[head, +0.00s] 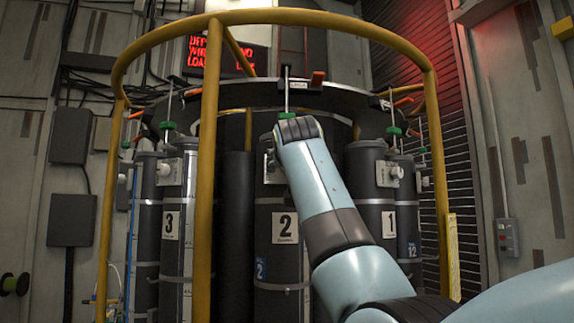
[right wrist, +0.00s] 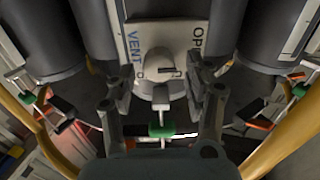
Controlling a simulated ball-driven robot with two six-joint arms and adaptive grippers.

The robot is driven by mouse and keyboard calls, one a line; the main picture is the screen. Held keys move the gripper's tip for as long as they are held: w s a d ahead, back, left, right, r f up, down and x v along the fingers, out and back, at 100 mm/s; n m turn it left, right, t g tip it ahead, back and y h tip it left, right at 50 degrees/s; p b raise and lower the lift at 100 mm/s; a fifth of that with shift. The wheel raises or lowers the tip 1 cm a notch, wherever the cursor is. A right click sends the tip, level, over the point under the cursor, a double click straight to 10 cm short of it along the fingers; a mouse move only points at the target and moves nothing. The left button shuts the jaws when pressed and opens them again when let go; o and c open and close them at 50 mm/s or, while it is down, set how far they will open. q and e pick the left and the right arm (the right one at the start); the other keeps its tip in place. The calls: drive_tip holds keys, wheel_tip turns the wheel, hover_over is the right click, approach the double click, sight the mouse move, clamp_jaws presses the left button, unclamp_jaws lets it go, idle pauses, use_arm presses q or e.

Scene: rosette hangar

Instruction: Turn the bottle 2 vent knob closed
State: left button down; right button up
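Bottle 2 (head: 264,222) is a dark cylinder with a "2" label (head: 285,226), standing in the middle of the ring in the head view. Its pale valve plate (head: 270,170) is mostly hidden behind my right arm there. In the right wrist view the plate (right wrist: 190,28) carries the words VENT and OPEN, the latter partly covered. The white vent knob (right wrist: 158,68) sits on it between the fingertips of my right gripper (right wrist: 160,82). The fingers are spread, one on each side of the knob; I cannot tell whether they touch it. My left gripper is not in view.
Bottle 3 (head: 172,250) and bottle 1 (head: 376,205) stand on either side. Yellow rails (head: 207,180) surround the rack. A green fitting (right wrist: 162,131) hangs close to my right gripper, between its fingers in the wrist view. A red-lettered sign (head: 200,52) is behind.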

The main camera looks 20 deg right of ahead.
drive_tip(key=shift+c, duration=1.1)
drive_tip(key=shift+w+d+f, duration=0.1)
drive_tip(key=shift+w, duration=0.1)
drive_tip(key=shift+c, duration=1.1)
drive_tip(key=c, duration=0.5)
clamp_jaws()
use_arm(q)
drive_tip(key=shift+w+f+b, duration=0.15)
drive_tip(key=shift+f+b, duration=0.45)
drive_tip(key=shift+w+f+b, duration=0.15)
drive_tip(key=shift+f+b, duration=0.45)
use_arm(e)
drive_tip(key=shift+d+f+m, duration=0.1)
drive_tip(key=shift+f+m, duration=0.05)
drive_tip(key=shift+m, duration=4.35)
drive_tip(key=shift+d+f+m, duration=0.1)
drive_tip(key=shift+f+m, duration=0.05)
drive_tip(key=shift+m, duration=4.35)
